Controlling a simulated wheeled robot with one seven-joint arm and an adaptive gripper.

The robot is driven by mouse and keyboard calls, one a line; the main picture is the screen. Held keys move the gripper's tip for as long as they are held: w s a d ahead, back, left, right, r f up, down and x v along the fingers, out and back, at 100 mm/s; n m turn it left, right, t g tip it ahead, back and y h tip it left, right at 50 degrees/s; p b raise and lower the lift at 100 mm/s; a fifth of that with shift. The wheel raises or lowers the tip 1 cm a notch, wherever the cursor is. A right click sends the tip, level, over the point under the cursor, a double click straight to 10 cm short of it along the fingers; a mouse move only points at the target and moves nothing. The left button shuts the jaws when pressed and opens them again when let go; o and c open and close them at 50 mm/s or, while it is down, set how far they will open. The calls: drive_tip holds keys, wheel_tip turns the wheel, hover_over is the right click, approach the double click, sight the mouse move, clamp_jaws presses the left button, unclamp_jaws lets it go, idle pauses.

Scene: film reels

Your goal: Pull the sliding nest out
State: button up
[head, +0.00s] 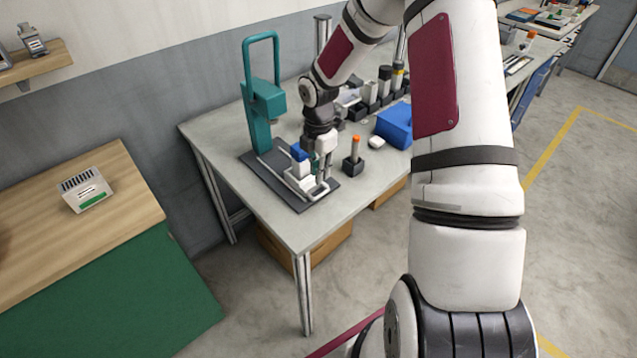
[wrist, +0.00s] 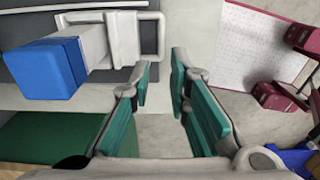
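The teal press (head: 263,95) stands on a dark base plate (head: 264,178) with rails at the table's left end. The white sliding nest (head: 305,182) sits on the plate, with a blue-topped piece (head: 299,153) at it. In the wrist view the nest (wrist: 122,40) has a pale loop handle (wrist: 160,36), and the blue block (wrist: 45,70) is at left. My gripper (head: 322,168) is over the plate's right part. In the wrist view my gripper (wrist: 161,76) is open, with teal pads apart and nothing between them. The handle is just beyond the left fingertip; contact cannot be told.
A dark holder with an orange-topped item (head: 354,158) stands close right of my gripper. A white block (head: 377,142), a blue bin (head: 395,125) and several dark holders are further right. In the wrist view a gridded sheet (wrist: 255,48) lies right. The table's front strip (head: 285,228) is clear.

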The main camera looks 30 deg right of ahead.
drive_tip(key=shift+r, duration=2)
drive_tip(key=shift+r, duration=0.1)
drive_tip(key=s+a+r+m+t+h, duration=0.1)
drive_tip(key=s+a+r+m, duration=0.3)
drive_tip(key=r, duration=0.6)
drive_tip(key=s+a+r+m+t+h, duration=0.15)
drive_tip(key=s+r+m, duration=0.3)
drive_tip(key=r, duration=0.45)
drive_tip(key=s+a+r+m+t+y, duration=0.1)
drive_tip(key=s+a+r+m, duration=0.3)
drive_tip(key=s+m, duration=0.2)
drive_tip(key=s+a+r+m+t+y, duration=0.1)
drive_tip(key=s+a+r+m, duration=0.3)
drive_tip(key=s, duration=0.6)
drive_tip(key=shift+s+a+m+t+b, duration=0.25)
drive_tip(key=shift+m+t+b, duration=0.25)
drive_tip(key=shift+m, duration=0.35)
drive_tip(key=shift+r+y, duration=0.15)
drive_tip(key=shift+y, duration=0.1)
